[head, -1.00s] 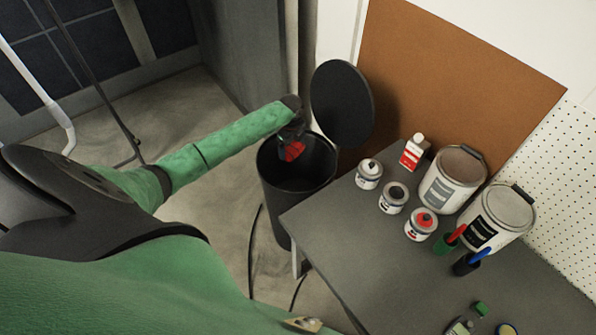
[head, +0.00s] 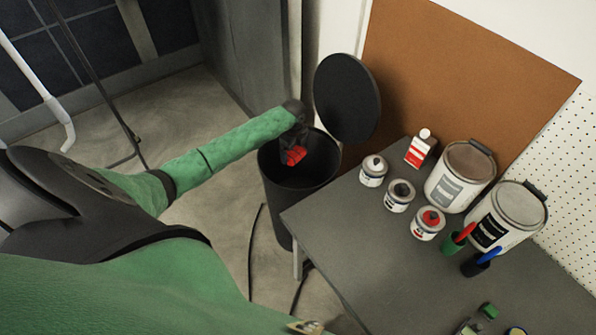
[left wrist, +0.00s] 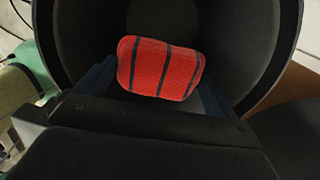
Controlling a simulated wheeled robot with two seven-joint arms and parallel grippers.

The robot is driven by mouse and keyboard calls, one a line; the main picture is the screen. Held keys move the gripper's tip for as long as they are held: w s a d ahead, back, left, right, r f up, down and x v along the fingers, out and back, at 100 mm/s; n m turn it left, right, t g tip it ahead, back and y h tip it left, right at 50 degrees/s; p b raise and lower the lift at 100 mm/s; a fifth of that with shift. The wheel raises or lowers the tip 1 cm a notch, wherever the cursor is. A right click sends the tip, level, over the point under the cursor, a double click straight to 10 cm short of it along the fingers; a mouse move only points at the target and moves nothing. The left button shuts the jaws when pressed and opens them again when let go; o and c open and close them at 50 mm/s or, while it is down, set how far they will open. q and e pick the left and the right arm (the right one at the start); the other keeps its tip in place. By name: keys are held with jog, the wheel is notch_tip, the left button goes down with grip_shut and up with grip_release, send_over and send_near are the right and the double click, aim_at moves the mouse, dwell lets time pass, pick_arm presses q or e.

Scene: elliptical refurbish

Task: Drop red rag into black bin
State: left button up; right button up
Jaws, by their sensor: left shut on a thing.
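The red rag (head: 294,156) is a rolled red cloth with dark stripes, held at the tip of my left gripper (head: 292,147). In the left wrist view the rag (left wrist: 160,68) sits between the two fingers of the left gripper (left wrist: 155,85), which is shut on it. The black bin (head: 283,205) stands on the floor with its round lid (head: 347,98) raised at the back. The rag is over the bin's opening, and the bin's dark inside (left wrist: 235,35) lies behind it in the left wrist view. My right gripper is not in view.
A grey table (head: 350,225) stands right of the bin, its corner near the rim. It holds small cans (head: 398,194), large paint cans (head: 461,175), a red and white bottle (head: 420,150) and brushes in cups (head: 457,238). Floor left of the bin is clear apart from a cable.

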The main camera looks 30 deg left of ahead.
pick_arm(q)
jog(key=o, duration=0.6)
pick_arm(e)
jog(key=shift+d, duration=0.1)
pick_arm(q)
jog(key=shift+r, duration=0.15)
jog(key=shift+r+b, duration=0.3)
jog(key=shift+r, duration=0.05)
notch_tip(320, 180, up, 6)
jog(key=shift+f+b, duration=0.2)
jog(key=shift+b, duration=0.75)
jog(key=shift+r, duration=0.6)
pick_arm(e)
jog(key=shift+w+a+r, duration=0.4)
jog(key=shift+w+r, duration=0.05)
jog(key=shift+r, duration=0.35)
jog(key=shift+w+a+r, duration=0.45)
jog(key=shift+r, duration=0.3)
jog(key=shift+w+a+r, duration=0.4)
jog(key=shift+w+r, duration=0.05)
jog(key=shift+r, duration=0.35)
